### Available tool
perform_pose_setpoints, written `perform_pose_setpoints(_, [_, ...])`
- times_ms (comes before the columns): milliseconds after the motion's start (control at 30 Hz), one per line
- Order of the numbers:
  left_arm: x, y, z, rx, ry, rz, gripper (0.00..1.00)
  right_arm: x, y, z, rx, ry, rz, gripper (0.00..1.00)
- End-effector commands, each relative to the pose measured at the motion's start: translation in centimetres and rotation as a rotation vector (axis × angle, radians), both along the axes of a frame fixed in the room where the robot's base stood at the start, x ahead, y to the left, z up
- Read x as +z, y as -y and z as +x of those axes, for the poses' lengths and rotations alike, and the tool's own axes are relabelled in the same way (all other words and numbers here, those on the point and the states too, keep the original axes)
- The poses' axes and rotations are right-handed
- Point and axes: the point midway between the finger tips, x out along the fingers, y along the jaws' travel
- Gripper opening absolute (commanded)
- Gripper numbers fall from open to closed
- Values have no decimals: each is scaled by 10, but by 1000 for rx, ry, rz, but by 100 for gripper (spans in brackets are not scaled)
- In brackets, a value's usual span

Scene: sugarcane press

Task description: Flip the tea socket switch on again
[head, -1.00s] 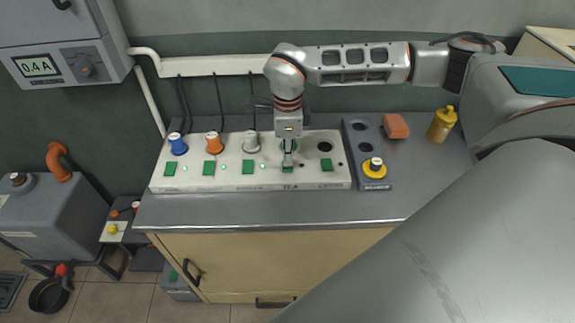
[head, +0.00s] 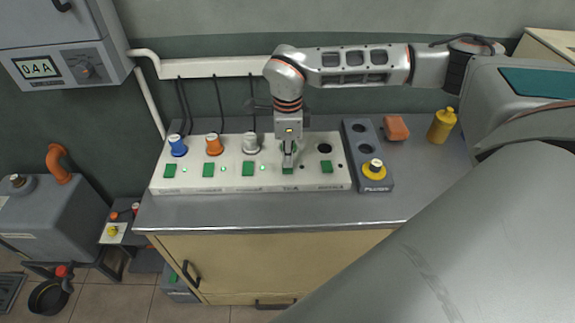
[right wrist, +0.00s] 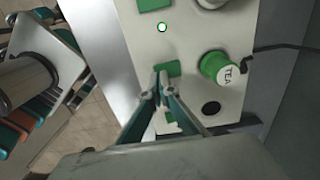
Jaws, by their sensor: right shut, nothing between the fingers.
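The tea socket switch is a green rocker (head: 288,170) on the front of the pale socket strip (head: 230,183). It also shows in the right wrist view (right wrist: 167,68). The green plug marked TEA (right wrist: 216,68) sits in its socket beside it; in the head view my gripper mostly hides it. My right gripper (head: 289,165) is shut and empty, pointing down at the tea switch. In the wrist view its fingertips (right wrist: 160,82) overlap the switch's edge; I cannot tell whether they touch. The tea lamp looks dark in the head view. My left gripper is not in view.
Blue (head: 178,145), orange (head: 214,144) and white (head: 250,143) plugs stand left of my gripper, with lit lamps by their switches. An empty socket (head: 325,148) is on the right.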

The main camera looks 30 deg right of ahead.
Motion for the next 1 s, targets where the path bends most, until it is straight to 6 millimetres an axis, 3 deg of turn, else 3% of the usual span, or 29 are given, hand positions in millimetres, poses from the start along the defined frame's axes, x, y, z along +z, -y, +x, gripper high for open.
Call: perform_pose_setpoints(1000, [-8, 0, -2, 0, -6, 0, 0, -10, 0, 0, 0, 0, 0, 0])
